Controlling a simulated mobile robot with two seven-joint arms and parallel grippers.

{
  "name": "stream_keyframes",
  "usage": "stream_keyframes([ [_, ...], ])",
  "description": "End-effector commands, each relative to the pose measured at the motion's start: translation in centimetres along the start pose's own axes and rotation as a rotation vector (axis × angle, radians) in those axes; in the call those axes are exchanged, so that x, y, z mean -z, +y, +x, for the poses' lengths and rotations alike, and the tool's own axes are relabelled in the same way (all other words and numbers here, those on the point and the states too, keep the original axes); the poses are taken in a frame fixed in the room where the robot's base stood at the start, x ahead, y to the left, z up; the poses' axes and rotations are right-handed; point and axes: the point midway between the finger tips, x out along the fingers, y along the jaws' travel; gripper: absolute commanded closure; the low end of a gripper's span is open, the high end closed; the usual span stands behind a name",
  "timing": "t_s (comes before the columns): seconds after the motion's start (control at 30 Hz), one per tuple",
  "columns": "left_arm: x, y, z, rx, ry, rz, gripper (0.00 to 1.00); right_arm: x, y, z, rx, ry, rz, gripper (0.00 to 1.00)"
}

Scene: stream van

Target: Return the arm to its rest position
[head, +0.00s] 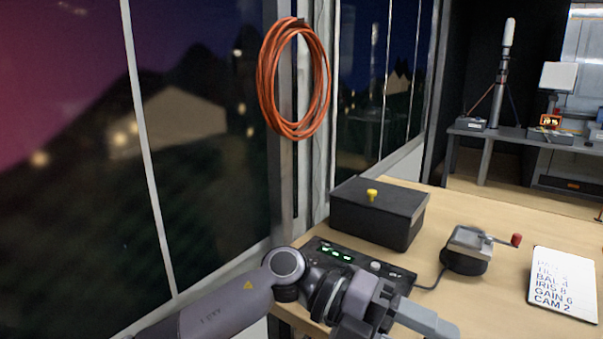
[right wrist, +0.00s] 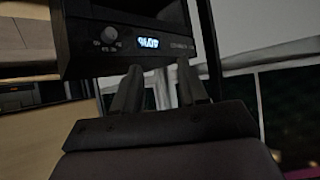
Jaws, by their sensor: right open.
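My left arm (head: 225,308) comes in from the bottom left in the head view and reaches over the near edge of the desk. Its gripper (head: 430,322) points right, low in the picture. The lower part is cut off by the frame, so I cannot tell whether the fingers are apart. My right gripper (right wrist: 160,88) shows in the right wrist view with its two fingers apart and nothing visible between them. A dark box with a lit display (right wrist: 148,46) and a knob is just beyond the fingertips. I cannot tell whether they touch it. The right arm is not in the head view.
On the desk (head: 500,210) are a black box with a yellow knob (head: 372,220), a control panel with green digits (head: 338,252), a crank device (head: 468,250) and a written card (head: 565,285). An orange cable coil (head: 268,85) hangs beside the window.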

Motion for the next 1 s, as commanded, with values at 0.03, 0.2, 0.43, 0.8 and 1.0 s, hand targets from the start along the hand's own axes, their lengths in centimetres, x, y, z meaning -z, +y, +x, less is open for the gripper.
stream_keyframes([
  [0.03, 0.2, -0.7, 0.1, 0.110, -0.027, -0.034, 0.44, 0.2, 0.1, -0.3, -0.002, -0.001, 0.000, 0.57],
  [0.2, -0.4, -2.3, -1.6, 0.454, -0.165, -0.157, 0.44, 0.1, 0.1, -0.8, -0.005, -0.013, -0.001, 0.57],
  [0.43, -1.8, -0.8, -6.9, 0.841, -0.425, -0.387, 0.44, 0.8, 0.1, -1.4, -0.006, -0.014, -0.004, 0.57],
  [0.8, 0.2, 11.7, -16.6, 1.230, -0.943, -0.886, 0.44, 2.1, 0.2, -2.4, -0.008, -0.007, -0.009, 0.57],
  [1.0, 5.8, 21.0, -19.9, 1.308, -1.233, -1.205, 0.44, 2.6, 0.3, -2.8, -0.011, -0.005, -0.012, 0.57],
])
